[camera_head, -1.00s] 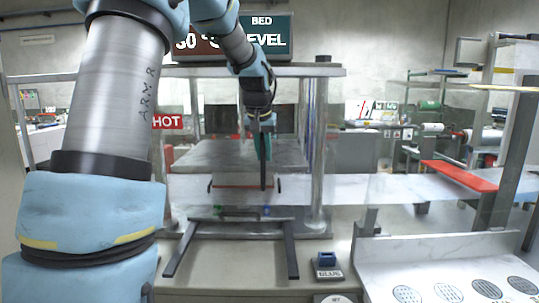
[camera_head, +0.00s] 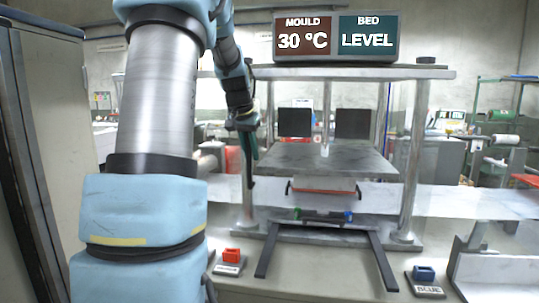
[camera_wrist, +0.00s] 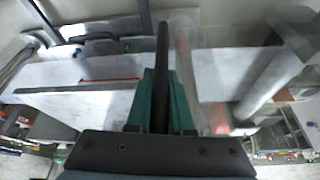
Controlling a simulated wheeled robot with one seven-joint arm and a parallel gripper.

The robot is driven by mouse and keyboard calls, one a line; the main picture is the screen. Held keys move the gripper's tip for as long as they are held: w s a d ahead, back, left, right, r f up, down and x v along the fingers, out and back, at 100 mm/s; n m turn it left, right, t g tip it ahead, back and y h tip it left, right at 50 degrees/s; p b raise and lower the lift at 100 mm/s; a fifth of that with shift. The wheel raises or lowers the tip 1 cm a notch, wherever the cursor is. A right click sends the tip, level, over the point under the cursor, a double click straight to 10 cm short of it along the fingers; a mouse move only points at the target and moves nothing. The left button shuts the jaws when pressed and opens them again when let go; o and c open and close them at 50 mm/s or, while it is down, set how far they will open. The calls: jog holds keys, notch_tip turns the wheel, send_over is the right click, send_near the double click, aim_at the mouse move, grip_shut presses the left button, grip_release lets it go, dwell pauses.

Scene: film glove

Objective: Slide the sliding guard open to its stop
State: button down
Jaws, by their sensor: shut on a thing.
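My gripper (camera_head: 248,152) has teal fingers. It is shut on the dark upright handle bar (camera_head: 251,183) of the sliding guard, at the press's left front post. In the wrist view, the teal fingers (camera_wrist: 160,100) close around the same black bar (camera_wrist: 162,50). The guard's clear panel is hard to make out, and my arm hides the area to the left. The press opening between the posts shows the grey platen (camera_head: 320,158) and a pale block with a red-orange bar (camera_head: 325,191) below it.
Round posts (camera_head: 410,165) carry the top plate, with a display (camera_head: 335,37) above reading 30 °C and LEVEL. Dark rails (camera_head: 382,262) reach forward on the bench. A red block (camera_head: 231,255) and a blue block (camera_head: 424,273) stand on labelled bases. A tall cabinet (camera_head: 45,150) is at left.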

jog(key=shift+w+a, duration=0.15)
jog(key=shift+a, duration=0.55)
jog(key=shift+w+a, duration=0.1)
jog(key=shift+a, duration=0.55)
jog(key=shift+a+r, duration=0.1)
jog(key=c, duration=0.8)
grip_release()
jog(key=b+v, duration=0.2)
jog(key=v, duration=0.8)
jog(key=shift+s+r, duration=0.2)
jog(key=shift+r, duration=0.1)
